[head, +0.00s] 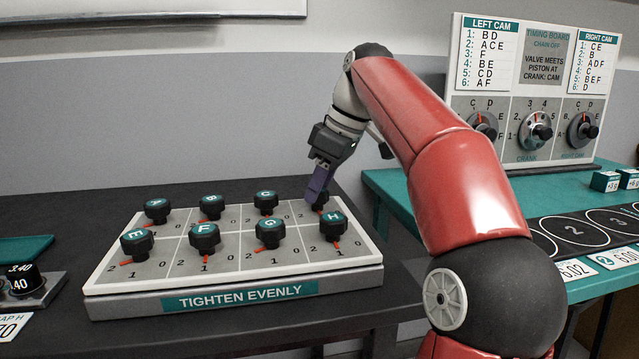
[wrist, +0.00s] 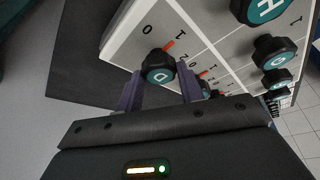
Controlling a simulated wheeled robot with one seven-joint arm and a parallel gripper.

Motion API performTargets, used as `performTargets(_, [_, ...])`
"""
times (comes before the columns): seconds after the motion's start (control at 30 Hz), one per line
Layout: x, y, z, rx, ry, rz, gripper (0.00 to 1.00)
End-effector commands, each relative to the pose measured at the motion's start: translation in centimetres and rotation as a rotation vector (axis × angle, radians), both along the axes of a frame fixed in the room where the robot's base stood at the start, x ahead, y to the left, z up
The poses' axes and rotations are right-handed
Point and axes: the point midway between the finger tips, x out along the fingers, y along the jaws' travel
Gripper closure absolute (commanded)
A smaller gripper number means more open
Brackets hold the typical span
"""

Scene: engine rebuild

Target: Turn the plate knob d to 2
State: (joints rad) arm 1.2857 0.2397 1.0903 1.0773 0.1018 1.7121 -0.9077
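Knob D (wrist: 157,68) is black with a teal top on the grey plate. Its red pointer is turned towards the 1 mark. The 0 and 2 marks show to either side of that. In the head view, knob D (head: 321,201) is at the back right of the plate, partly hidden by my gripper (head: 317,190). In the wrist view, the purple fingers of my gripper (wrist: 160,84) straddle knob D, one on each side. A narrow gap seems to show beside the knob, so they look open around it.
The plate (head: 240,298), marked TIGHTEN EVENLY, carries several similar knobs; knob H (head: 333,223) stands just in front of D and knob C (head: 265,201) to its left. A teal table with a timing board (head: 543,65) stands to the right.

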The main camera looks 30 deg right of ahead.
Motion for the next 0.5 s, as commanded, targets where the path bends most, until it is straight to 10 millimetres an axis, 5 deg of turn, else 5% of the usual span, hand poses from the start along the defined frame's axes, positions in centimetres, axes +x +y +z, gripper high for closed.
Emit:
performTargets(0.13, [0.00, 0.02, 0.02, 0.000, 0.000, 0.000, 0.85])
performTargets(0.5, [-0.04, 0.08, -0.06, -0.002, 0.000, -0.069, 0.85])
